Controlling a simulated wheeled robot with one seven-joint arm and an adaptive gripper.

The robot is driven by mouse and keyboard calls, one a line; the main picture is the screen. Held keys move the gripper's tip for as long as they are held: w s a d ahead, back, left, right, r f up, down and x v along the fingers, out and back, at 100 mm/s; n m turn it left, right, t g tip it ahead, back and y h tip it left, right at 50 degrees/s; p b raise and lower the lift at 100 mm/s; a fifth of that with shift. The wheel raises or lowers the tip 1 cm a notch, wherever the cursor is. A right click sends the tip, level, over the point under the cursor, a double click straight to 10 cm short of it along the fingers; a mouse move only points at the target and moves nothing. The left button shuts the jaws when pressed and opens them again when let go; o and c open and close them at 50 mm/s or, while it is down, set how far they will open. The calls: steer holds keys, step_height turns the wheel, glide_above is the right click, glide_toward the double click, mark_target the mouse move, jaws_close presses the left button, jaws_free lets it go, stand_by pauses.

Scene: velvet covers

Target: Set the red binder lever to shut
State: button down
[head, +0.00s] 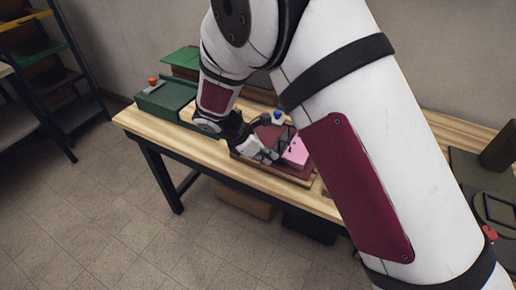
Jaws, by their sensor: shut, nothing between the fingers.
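My arm reaches across the picture, and my gripper (268,157) is over the front of a low reddish-brown unit on the table. The unit has a dark red part (268,134) behind the gripper, a blue knob (278,117) at its back and a pink block (296,152) on its right side. The gripper fingers are small and dark here, appear closed, and hold nothing that I can see. I cannot tell which part is the red binder lever, how it is set, or whether the gripper touches it.
The wooden table (210,155) has a green box (166,98) with an orange-red knob (153,81) at its left end. Dark equipment (485,190) stands at the right. A shelf rack (45,60) is at the far left. Boxes lie under the table. The left floor is clear.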

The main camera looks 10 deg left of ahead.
mark_target(280, 163)
steer(key=shift+x, duration=1)
steer(key=shift+d, duration=0.1)
steer(key=shift+w+d+f+b, duration=0.15)
steer(key=shift+d+f+b, duration=0.2)
steer(key=shift+d, duration=0.15)
